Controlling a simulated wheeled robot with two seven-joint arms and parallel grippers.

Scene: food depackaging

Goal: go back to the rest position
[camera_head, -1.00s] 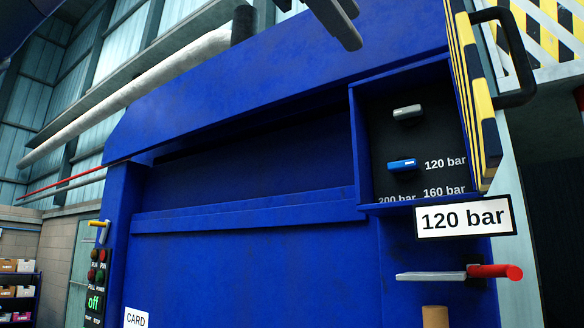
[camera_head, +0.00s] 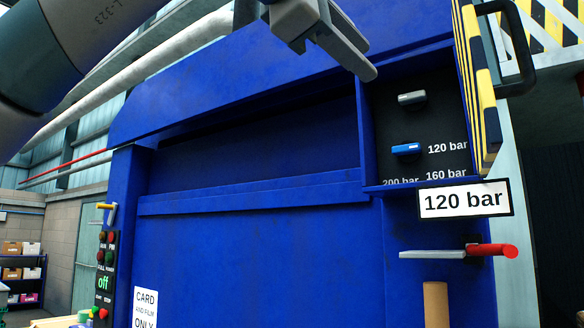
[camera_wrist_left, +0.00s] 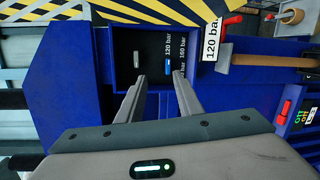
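My left gripper (camera_head: 366,58) hangs at the top of the head view, in front of the blue machine, above and left of the knob recess. In the left wrist view its two fingers (camera_wrist_left: 160,75) stand apart with nothing between them, pointing at the recess. The recess (camera_head: 385,105) holds a grey knob (camera_head: 411,98) and a blue knob (camera_head: 406,150) beside the printed 120 bar mark. The gripper does not appear to touch either knob. My right gripper is not in view.
The striped door (camera_head: 478,85) of the recess stands open, with a black handle (camera_head: 518,50). Below are a "120 bar" sign (camera_head: 465,201) and a red-handled lever (camera_head: 490,251). A button panel (camera_head: 105,270) is at left. Shelves with boxes (camera_head: 20,265) stand far left.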

